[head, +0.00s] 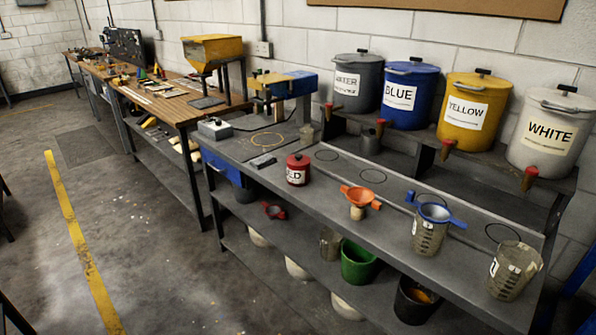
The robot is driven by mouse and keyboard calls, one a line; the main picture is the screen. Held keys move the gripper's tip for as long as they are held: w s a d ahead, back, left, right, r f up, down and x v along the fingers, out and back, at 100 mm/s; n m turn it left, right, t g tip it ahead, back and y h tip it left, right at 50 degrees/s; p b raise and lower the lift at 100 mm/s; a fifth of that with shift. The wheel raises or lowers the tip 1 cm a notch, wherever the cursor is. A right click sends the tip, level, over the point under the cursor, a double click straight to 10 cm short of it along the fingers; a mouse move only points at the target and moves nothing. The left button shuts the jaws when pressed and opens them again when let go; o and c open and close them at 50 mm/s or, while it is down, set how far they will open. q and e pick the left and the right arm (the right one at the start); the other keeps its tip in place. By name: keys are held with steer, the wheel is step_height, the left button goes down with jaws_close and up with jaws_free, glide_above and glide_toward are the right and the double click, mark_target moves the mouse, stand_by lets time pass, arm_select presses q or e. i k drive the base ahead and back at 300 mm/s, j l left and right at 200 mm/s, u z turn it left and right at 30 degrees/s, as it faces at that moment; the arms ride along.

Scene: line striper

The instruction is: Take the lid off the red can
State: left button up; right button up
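The red can (297,175) stands upright on the grey bench, left of the orange funnel. Its white label reads partly "RED". A red lid (297,159) with a small dark knob sits on top of it. Neither of my grippers shows in the head view, so their state and distance from the can are not visible.
An orange funnel (360,197), a measuring jug with a blue funnel (434,212) and another jug (514,270) stand right of the can. Large grey, blue, yellow (470,112) and white lidded drums line the back shelf. A grey box (214,128) stands left. Bench between can and funnel is clear.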

mark_target(298, 160)
steer(key=i+j+z, duration=0.15)
steer(key=z, duration=0.25)
steer(key=i+j+z, duration=0.1)
steer(key=z, duration=0.35)
steer(key=i+j+z, duration=0.1)
steer(key=j+z, duration=0.5)
steer(key=z, duration=0.25)
